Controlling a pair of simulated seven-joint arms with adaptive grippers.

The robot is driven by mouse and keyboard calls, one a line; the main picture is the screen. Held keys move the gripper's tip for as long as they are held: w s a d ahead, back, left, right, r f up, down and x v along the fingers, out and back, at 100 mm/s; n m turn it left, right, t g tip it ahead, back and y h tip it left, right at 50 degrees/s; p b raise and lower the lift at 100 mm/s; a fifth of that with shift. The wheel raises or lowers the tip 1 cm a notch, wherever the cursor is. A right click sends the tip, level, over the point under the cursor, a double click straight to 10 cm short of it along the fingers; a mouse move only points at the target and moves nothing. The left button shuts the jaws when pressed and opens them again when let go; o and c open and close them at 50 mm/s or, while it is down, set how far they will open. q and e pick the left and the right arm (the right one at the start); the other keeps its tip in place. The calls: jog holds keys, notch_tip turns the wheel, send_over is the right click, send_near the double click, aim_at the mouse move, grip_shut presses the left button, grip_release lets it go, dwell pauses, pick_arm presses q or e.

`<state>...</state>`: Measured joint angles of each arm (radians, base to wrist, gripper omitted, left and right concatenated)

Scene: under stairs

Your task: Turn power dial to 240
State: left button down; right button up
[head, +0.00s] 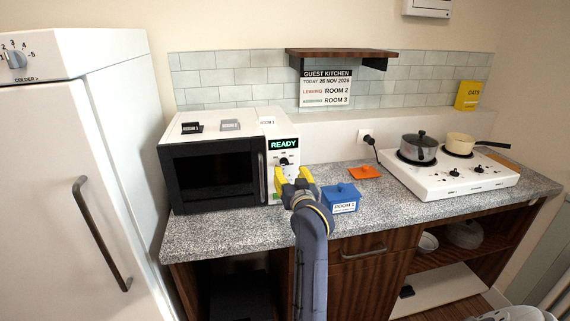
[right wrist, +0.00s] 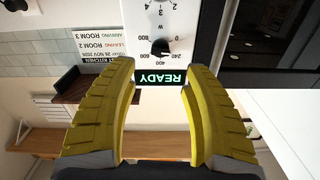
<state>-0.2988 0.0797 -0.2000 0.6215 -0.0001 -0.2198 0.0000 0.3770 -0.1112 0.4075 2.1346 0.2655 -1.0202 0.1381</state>
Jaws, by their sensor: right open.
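The white microwave (head: 223,155) with a dark door stands on the left of the counter. Its control panel has a lit READY display (head: 284,144), which is upside down in the right wrist view (right wrist: 161,77). The power dial (head: 284,161) is a dark knob just below the display. In the right wrist view the power dial (right wrist: 160,47) has a ring of numbers including 240, 400 and 600; its exact setting is too small to read surely. My right gripper (head: 293,180) is open and empty in front of the panel, with yellow fingers (right wrist: 160,70). My left gripper is not in view.
A blue box (head: 342,198) labelled ROOM 1 stands just right of my right gripper. An orange item (head: 365,172) lies behind it. A hob (head: 450,182) with two pots is on the right. The white fridge (head: 75,190) is at the left. A wooden shelf (head: 341,53) hangs above.

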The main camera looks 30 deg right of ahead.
aim_at(285, 161)
jog(key=shift+x, duration=3.95)
jog(key=shift+c, duration=0.6)
grip_shut()
